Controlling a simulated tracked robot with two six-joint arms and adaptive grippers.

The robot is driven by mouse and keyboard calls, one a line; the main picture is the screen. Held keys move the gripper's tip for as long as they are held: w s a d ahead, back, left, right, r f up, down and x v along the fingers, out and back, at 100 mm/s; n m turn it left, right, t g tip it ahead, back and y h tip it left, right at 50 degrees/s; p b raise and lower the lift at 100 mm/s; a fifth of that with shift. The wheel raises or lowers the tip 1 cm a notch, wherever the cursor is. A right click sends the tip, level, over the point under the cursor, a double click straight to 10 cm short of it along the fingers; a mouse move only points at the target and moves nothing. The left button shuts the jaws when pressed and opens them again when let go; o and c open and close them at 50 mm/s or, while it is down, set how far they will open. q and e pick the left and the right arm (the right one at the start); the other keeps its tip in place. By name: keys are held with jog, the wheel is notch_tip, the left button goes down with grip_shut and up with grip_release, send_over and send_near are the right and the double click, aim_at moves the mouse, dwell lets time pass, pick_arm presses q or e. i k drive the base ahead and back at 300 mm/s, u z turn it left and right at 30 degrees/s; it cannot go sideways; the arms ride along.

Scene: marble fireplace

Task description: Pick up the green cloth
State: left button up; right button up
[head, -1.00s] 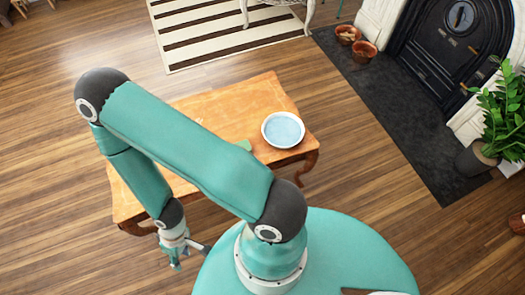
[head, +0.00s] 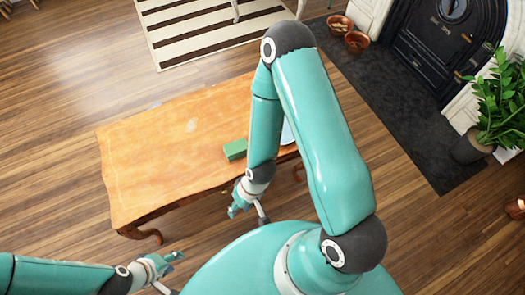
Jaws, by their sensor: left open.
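The green cloth (head: 235,149) is a small folded block on the wooden table (head: 160,150), near its front right part. My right gripper (head: 236,208) hangs just off the table's front edge, below the cloth in the picture and apart from it. Its fingers are small and I cannot tell whether they are open. My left gripper (head: 172,260) is open and empty at the lower left, in front of the table and well away from the cloth. My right arm hides the table's right end.
A bowl (head: 287,132) on the table is mostly hidden behind my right arm. The table's left and middle are clear. A striped rug (head: 200,30) lies behind. A black fireplace (head: 440,40), terracotta pots (head: 356,42) and a potted plant (head: 497,105) stand at the right.

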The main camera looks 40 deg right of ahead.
aim_at(236, 149)
jog(key=u, duration=0.5)
jog(key=i, duration=0.2)
jog(key=z, duration=1.9)
jog(key=k, duration=0.55)
jog(key=z, duration=0.35)
jog(key=i, duration=1.1)
jog(key=u, duration=0.1)
